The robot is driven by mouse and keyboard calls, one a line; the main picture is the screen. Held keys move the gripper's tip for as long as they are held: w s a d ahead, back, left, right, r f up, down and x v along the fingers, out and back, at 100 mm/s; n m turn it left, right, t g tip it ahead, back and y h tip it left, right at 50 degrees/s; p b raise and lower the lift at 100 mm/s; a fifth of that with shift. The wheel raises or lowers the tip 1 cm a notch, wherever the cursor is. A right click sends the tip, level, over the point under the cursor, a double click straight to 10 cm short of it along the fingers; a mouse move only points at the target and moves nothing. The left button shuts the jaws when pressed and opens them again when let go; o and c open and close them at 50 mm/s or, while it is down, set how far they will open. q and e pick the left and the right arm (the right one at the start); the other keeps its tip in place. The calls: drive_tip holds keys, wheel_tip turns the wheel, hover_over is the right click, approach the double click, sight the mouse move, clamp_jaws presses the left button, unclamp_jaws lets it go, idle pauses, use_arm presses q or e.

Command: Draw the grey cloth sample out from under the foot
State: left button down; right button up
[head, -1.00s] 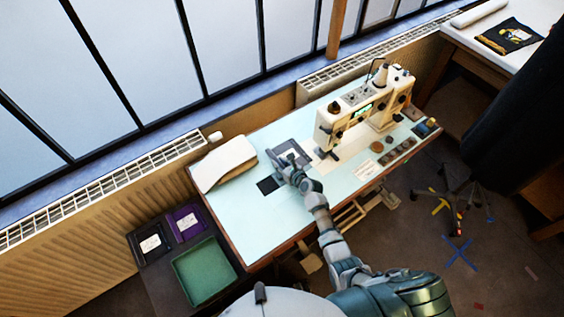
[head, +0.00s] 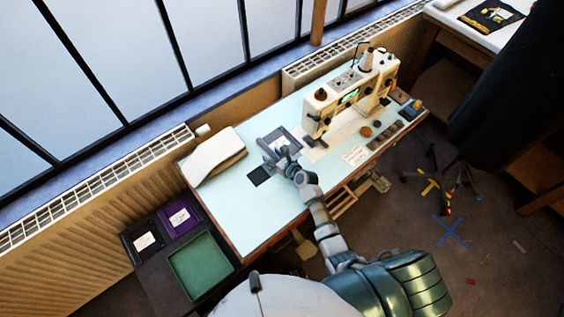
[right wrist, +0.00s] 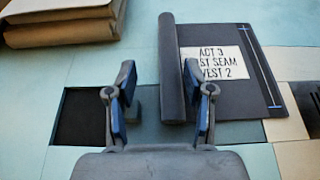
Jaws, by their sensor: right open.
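The grey cloth sample (head: 280,135) lies flat on the pale table, left of the sewing machine. In the right wrist view it is dark grey (right wrist: 258,103), with a white label reading "ACT 3", "ST SEAM", "VEST 2" and a raised, rolled left edge (right wrist: 171,60). My right gripper (right wrist: 161,95) is open, its fingers apart at the near end of that edge; the right finger overlaps it in the picture. In the head view this gripper (head: 278,158) hides part of the sample. The foot is too small to make out beneath the sewing machine (head: 348,92). My left gripper is not in view.
A black square (head: 259,176) lies left of the gripper. A folded cream and brown bundle (head: 213,157) sits at the table's back left. Small items line the right front. A green tray (head: 200,265) stands lower left. The table's left front is clear.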

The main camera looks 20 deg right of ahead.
drive_tip(key=v, duration=0.9)
drive_tip(key=shift+s+d+f, duration=0.1)
drive_tip(key=shift+s+d, duration=0.05)
drive_tip(key=shift+d, duration=0.05)
